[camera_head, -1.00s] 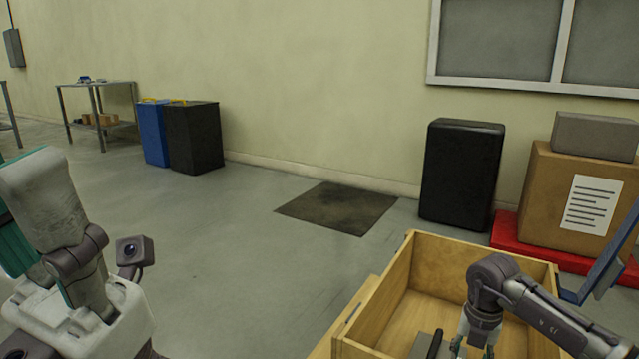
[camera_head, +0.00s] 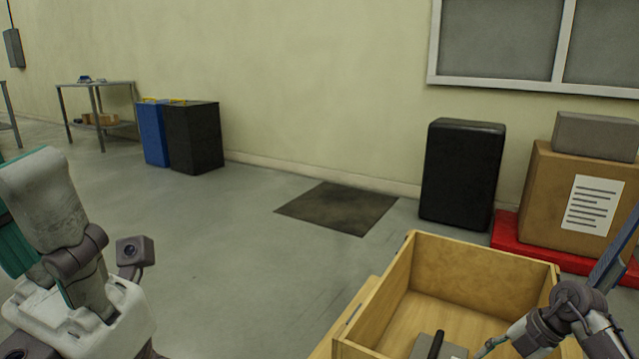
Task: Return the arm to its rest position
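My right arm shows at the lower right, over the right side of an open wooden crate (camera_head: 380,316). My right gripper (camera_head: 482,352) is at the bottom edge of the picture, above the inside of the crate; only a part of it shows, and I cannot tell whether it is open or shut. A grey block with a black handle (camera_head: 436,346) lies in the crate, left of that gripper and apart from it. My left arm is at the lower left, with its gripper out of the picture.
A dark mat (camera_head: 338,208) lies on the grey floor. A black bin (camera_head: 462,172) stands by the wall, with a cardboard box (camera_head: 562,190) on a red base (camera_head: 512,236) to its right. Blue (camera_head: 153,132) and black (camera_head: 195,138) bins stand at left. The middle floor is clear.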

